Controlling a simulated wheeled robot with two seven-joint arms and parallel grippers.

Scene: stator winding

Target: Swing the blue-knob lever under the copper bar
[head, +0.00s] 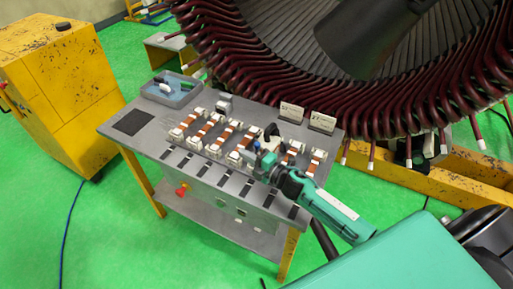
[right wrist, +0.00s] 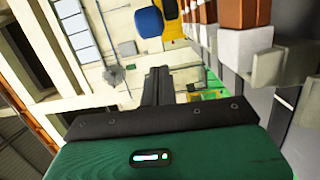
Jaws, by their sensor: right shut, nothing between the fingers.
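Several copper bars (head: 223,134) sit in a row on the grey worktable, each held at its ends by white blocks. My right gripper (head: 268,160) is over the right half of this row, coming from the lower right, with its fingers close to the bars. A small blue spot (head: 257,146) shows beside the fingertips; I cannot tell for sure that it is the lever's knob. The lever itself is not clear, partly hidden by the gripper. In the right wrist view the dark fingers (right wrist: 157,85) are together and empty. Copper bars (right wrist: 247,12) on a white block (right wrist: 245,45) show to their right. My left gripper is not in view.
A grey tray (head: 172,90) with small items stands at the table's back left. Two white label cards (head: 321,122) stand at the back right. The large stator (head: 400,120) with dark red coils rises behind. A yellow cabinet (head: 60,85) stands at the left.

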